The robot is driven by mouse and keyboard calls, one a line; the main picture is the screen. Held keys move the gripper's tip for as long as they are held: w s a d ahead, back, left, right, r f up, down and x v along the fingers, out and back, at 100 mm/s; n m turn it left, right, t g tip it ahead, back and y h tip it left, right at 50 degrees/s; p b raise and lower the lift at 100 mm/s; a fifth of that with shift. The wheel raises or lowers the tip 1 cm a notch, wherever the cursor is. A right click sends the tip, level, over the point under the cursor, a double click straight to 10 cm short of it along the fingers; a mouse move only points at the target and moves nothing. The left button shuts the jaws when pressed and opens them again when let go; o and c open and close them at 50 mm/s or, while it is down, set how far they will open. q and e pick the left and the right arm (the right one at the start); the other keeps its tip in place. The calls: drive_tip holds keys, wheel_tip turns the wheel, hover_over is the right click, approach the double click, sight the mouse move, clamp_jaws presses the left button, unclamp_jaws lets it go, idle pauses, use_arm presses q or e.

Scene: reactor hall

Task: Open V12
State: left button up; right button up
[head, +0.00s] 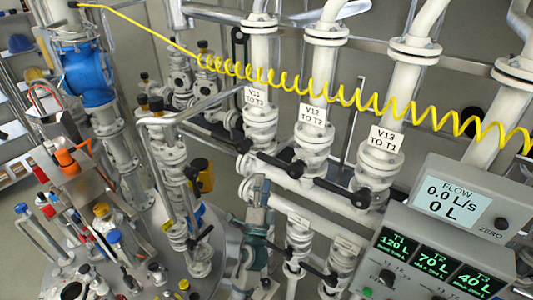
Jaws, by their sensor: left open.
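The V12 pipe carries a white label (313,115) reading "V12 TO T3" and runs down to a white flanged valve body (314,146). Its black lever (279,165) points left, across the pipe. Similar levers sit on the V11 pipe (259,113) to the left and the V13 pipe (378,165) to the right. My left gripper (258,188) is grey-green, points up and is open. In the picture it is below the V12 lever, apart from it, with nothing visible between its fingers. My right gripper is out of view.
A yellow coiled hose (345,96) crosses in front of the pipes. A flow display (450,200) reads 0.0 L/s and 0 L. The tank panel (437,262) stands at lower right. More labelled valves (298,243) lie below. Piping (170,155) crowds the left.

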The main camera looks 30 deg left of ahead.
sight(267, 158)
use_arm(q)
drive_tip(key=p+x, duration=0.1)
drive_tip(key=x, duration=0.6)
drive_tip(key=shift+s+r+p, duration=0.1)
drive_tip(key=shift+p, duration=0.25)
drive_tip(key=shift+w+a+r, duration=0.2)
drive_tip(key=shift+w+a, duration=0.05)
drive_tip(key=shift+w, duration=0.4)
drive_tip(key=shift+s, duration=0.1)
clamp_jaws()
